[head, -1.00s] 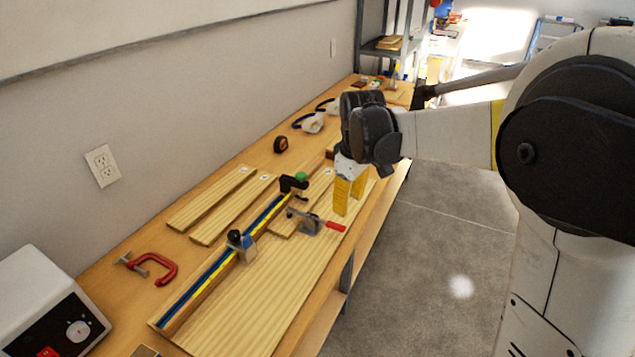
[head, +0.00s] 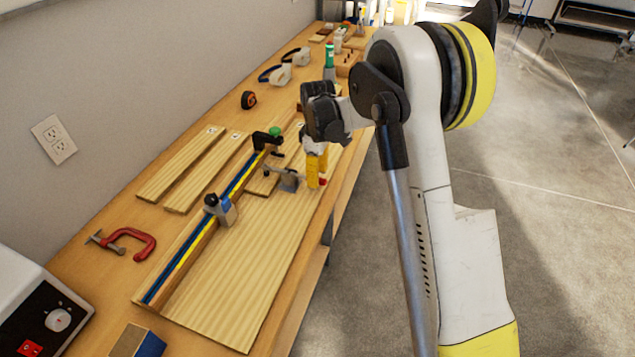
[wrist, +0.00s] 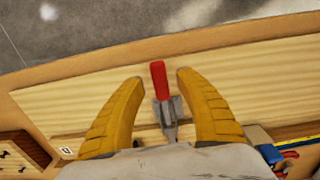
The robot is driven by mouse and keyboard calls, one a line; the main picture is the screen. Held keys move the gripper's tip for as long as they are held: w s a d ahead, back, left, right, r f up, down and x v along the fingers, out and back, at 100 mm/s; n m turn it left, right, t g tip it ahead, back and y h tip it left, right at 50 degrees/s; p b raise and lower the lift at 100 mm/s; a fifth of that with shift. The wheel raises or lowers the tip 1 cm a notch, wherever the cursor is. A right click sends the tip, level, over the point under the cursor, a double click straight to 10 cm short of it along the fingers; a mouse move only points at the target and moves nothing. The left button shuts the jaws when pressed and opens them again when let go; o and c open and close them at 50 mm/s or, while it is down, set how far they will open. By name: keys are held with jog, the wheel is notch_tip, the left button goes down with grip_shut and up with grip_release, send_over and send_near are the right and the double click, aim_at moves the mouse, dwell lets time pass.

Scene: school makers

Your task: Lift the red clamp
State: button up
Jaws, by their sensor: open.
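A red C-shaped clamp (head: 137,240) with a grey screw lies on the bench at the left in the head view, well apart from my gripper. A small grey toggle clamp (head: 287,179) with a red handle (wrist: 159,80) sits on the wide board. My gripper (head: 316,172) has yellow fingers and hangs over this toggle clamp. In the wrist view my gripper (wrist: 159,86) is open, with the red handle between its fingers and a gap on both sides. In the head view the fingers hide most of the handle.
The wide board (head: 235,270) bears a blue and yellow rail (head: 188,257) with a sliding block (head: 220,209). A tape measure (head: 249,100) and a white box with a dial (head: 30,310) stand on the bench. The bench's right edge is close to my gripper.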

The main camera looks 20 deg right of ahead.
jog(key=shift+f, duration=0.6)
grip_shut()
jog(key=shift+d+r, duration=0.15)
